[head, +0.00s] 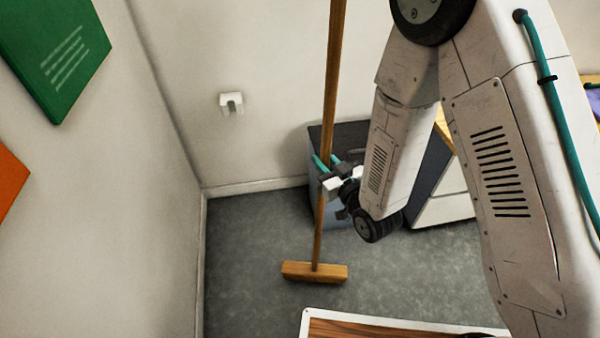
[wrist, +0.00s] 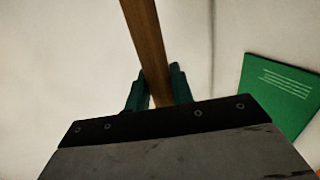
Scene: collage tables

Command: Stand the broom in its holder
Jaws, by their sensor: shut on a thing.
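The broom (head: 329,108) stands nearly upright in the head view, with a long wooden handle and a wooden block head (head: 314,272) low over the grey floor. I cannot tell whether the head touches the floor. My gripper (head: 325,165) is shut on the handle around its middle. In the wrist view the handle (wrist: 145,40) runs up between the two teal fingers (wrist: 158,88), leaning slightly left. The white holder (head: 231,103) is fixed to the back wall, left of the broom and apart from it. The holder does not show in the wrist view.
A dark grey box-like unit (head: 345,135) stands against the back wall behind the broom. A white-edged wooden surface (head: 400,328) lies at the bottom. Green (head: 55,50) and orange (head: 8,178) panels hang on the left wall. The floor left of the broom is clear.

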